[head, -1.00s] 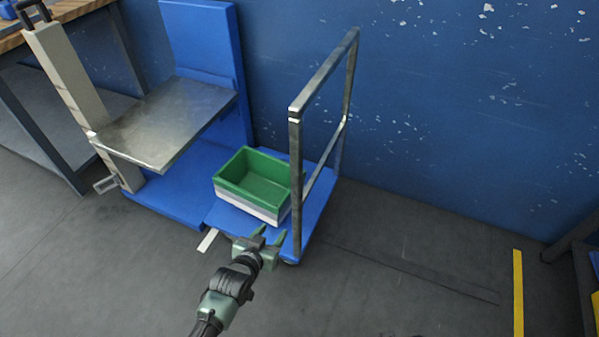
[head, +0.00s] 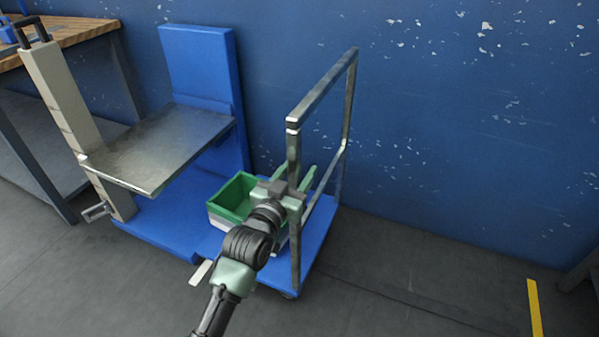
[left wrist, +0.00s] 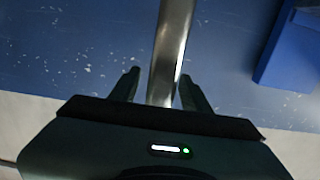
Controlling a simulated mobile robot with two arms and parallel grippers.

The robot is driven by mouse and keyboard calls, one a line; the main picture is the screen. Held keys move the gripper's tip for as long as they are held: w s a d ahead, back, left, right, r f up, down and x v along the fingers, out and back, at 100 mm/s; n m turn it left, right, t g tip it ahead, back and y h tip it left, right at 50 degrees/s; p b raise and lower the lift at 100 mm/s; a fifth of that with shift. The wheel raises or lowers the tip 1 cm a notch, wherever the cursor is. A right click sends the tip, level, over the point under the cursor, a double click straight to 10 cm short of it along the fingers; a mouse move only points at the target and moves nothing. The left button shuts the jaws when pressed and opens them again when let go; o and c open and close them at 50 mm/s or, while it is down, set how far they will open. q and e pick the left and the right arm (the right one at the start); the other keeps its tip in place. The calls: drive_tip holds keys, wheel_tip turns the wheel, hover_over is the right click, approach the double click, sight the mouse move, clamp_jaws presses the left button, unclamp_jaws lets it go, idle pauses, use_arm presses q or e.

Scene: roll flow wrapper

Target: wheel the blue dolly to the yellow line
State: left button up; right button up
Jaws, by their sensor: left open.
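The blue dolly (head: 318,238) stands on the floor against the blue wall, with an upright metal frame handle (head: 293,155) at its right end. A green bin (head: 233,194) with a pale lower part sits on its deck, partly hidden by my left arm. My left gripper (head: 312,188) is open at the near post of the handle, above the deck. In the left wrist view a metal bar (left wrist: 172,45) runs between the open fingers (left wrist: 159,77); I cannot tell whether they touch it. The yellow line (head: 535,308) is on the floor at the far right. My right gripper is out of view.
A blue stand with a metal shelf (head: 165,150) and a pale post (head: 72,110) adjoins the dolly on the left. A workbench (head: 65,45) is at the back left. The floor between dolly and line looks clear. Dark legs stand beyond the line.

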use_arm(q)
drive_tip(key=shift+w+d, duration=0.15)
drive_tip(key=shift+w, duration=0.2)
clamp_jaws()
idle(1.2)
